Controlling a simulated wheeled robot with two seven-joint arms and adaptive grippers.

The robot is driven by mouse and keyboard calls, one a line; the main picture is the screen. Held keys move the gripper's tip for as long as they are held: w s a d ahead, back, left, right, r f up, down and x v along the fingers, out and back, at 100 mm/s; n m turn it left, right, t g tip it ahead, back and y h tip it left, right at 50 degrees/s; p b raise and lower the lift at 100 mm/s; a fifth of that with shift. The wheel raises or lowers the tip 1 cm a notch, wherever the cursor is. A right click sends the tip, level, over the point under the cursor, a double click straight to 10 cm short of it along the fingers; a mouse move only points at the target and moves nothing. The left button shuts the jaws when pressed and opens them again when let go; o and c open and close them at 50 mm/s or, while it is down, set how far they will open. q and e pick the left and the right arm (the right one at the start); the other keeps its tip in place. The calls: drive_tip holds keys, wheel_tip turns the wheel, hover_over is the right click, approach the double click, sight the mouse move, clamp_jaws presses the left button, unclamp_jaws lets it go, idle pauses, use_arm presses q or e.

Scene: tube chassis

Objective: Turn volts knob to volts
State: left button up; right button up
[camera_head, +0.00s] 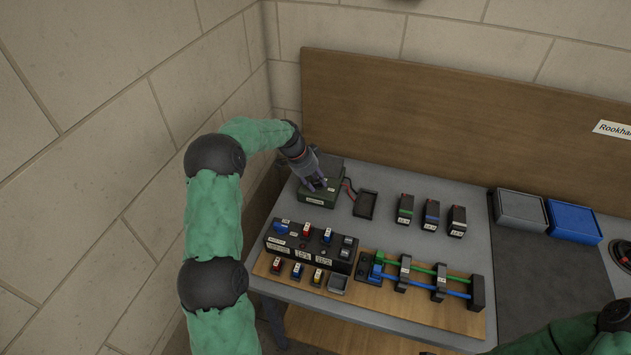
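A dark green-grey box (328,199) with a small label on its front sits at the back left of the grey bench. My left gripper (317,186) reaches down onto the top of this box from the left. Its fingers cover part of the box top, so a knob there cannot be made out. Whether the fingers are closed on something is too small to tell. My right arm shows only as a green sleeve at the bottom right; its gripper is out of view.
A small dark tray (365,204) with red wires lies right of the box. A black switch panel (310,246) stands in front, on a wooden board (345,303) with green and blue tubes (425,267). Several small labelled blocks stand mid-bench. Grey (521,209) and blue bins (573,221) stand right.

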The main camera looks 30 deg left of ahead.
use_arm(q)
clamp_jaws()
